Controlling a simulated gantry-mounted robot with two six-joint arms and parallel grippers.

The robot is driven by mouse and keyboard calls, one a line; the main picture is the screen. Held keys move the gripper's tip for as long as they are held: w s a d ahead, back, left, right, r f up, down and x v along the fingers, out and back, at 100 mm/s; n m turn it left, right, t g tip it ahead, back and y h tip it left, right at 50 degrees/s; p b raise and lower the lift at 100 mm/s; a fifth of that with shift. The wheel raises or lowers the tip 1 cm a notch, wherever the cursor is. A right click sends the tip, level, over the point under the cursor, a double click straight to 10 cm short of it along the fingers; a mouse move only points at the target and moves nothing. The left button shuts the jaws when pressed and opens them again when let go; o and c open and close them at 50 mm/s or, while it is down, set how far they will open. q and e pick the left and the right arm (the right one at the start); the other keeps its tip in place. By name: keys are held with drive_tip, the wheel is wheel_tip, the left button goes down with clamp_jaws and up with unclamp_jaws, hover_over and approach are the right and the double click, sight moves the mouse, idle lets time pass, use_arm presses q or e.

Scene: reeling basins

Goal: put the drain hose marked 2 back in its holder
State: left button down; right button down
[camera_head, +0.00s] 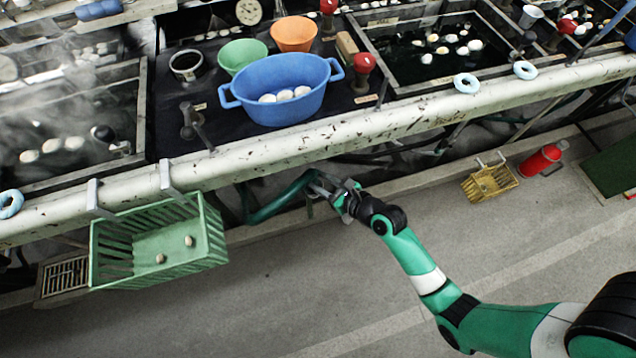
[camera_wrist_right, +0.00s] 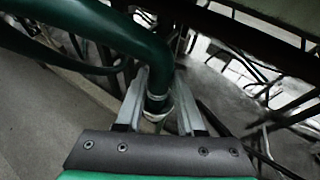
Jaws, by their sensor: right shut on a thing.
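A dark green drain hose (camera_head: 282,203) hangs below the long pipe at the front of the basins. My right gripper (camera_head: 320,186) is shut on the hose near its end. In the right wrist view the hose (camera_wrist_right: 125,32) comes in from the upper left and bends down between the two fingers (camera_wrist_right: 158,103), with a pale band at its end. I cannot make out a number 2 on the hose, and I cannot pick out its holder. My left gripper is not in view.
A green basket (camera_head: 160,262) holding a few cocoons hangs from the pipe (camera_head: 300,140) at left. A small yellow basket (camera_head: 488,184) and a red canister (camera_head: 541,160) stand at right. A blue tub (camera_head: 285,90) sits above. The floor in front is clear.

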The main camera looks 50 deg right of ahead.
drive_tip(key=shift+w+r, duration=0.1)
drive_tip(key=shift+r, duration=0.1)
drive_tip(key=shift+c, duration=2.4)
unclamp_jaws()
drive_tip(key=shift+a, duration=0.1)
drive_tip(key=shift+f, duration=0.1)
drive_tip(key=p+v, duration=0.5)
drive_tip(key=v, duration=0.7)
